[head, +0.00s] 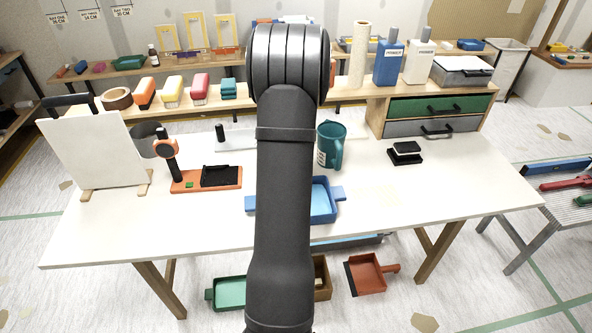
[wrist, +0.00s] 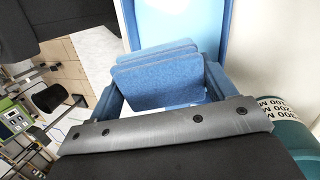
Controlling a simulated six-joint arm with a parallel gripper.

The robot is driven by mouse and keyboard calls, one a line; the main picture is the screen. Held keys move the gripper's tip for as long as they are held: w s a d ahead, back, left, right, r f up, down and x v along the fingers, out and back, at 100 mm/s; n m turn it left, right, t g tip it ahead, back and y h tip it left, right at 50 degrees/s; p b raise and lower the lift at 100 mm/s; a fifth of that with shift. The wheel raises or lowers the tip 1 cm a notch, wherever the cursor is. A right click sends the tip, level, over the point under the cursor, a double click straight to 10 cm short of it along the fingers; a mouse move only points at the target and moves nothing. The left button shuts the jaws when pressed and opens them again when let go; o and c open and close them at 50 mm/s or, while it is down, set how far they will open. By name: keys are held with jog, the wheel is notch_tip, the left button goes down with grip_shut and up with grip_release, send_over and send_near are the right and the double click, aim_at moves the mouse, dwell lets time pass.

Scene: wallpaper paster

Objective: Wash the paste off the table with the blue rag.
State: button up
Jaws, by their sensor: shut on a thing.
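The blue rag (wrist: 160,82), folded with two layers showing, is held between the blue fingers of my gripper (wrist: 158,90) in the wrist view. In that view a light blue tray (wrist: 222,25) lies just beyond the rag; I cannot tell whether they touch. In the head view my arm hides the gripper and the rag. The blue tray (head: 323,201) shows partly behind my arm on the white table (head: 420,190).
A teal measuring jug (head: 331,145) stands behind the tray, close to my arm. A black pad (head: 405,152) lies to the right. An orange stand (head: 206,180) and a white board (head: 100,155) are on the left.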

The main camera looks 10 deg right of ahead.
jog(key=w+a+f+n+h, duration=0.2)
jog(key=a+f+n+h, duration=0.25)
jog(key=a+n, duration=0.6)
jog(key=m+t+y, duration=0.3)
jog(key=m, duration=0.9)
send_over(406, 193)
jog(key=shift+r, duration=0.2)
jog(key=shift+f, duration=3.25)
jog(key=shift+f, duration=1.3)
